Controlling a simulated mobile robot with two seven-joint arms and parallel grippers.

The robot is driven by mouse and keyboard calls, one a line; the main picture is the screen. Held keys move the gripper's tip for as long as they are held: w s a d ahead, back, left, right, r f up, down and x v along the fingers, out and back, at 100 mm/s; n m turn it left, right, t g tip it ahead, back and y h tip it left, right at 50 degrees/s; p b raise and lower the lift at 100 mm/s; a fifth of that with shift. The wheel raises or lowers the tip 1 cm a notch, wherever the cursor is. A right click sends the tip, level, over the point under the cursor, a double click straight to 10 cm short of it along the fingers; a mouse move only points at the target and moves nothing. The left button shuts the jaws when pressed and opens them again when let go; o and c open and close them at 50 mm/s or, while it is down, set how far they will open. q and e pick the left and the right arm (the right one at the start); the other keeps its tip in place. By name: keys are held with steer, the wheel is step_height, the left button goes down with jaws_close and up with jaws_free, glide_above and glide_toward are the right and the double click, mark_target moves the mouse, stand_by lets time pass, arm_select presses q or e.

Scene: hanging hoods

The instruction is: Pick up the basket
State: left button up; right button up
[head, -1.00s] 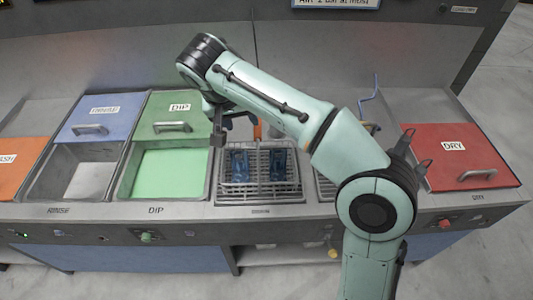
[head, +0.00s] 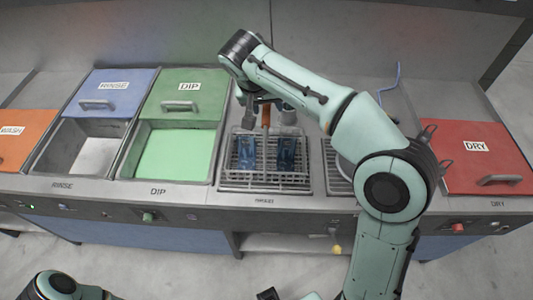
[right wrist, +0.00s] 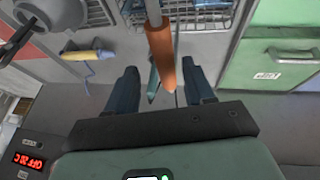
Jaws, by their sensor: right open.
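The wire basket (head: 232,180) sits in a counter bay right of the green DIP tank and holds blue pieces (head: 287,152). Its orange handle (head: 265,116) stands up at the back. In the right wrist view the handle (right wrist: 163,62) reaches in between the two dark fingers of my right gripper (right wrist: 160,70), with room on both sides. The right gripper (head: 259,106) is open and at the handle in the head view, partly hidden by its own wrist. Whether it touches the handle I cannot tell. My left gripper is not visible.
Left of the basket are the green DIP tank (head: 167,155) and the RINSE tank (head: 92,155), with lids raised behind them. A second wire rack (head: 338,172) is at right, partly behind my arm. A red DRY lid (head: 475,160) lies farther right.

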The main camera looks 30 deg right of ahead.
steer(key=x, duration=0.5)
steer(key=shift+w+a+f, duration=0.1)
steer(key=shift+a+f, duration=0.1)
steer(key=shift+a, duration=0.1)
jaws_close()
steer(key=shift+r, duration=0.15)
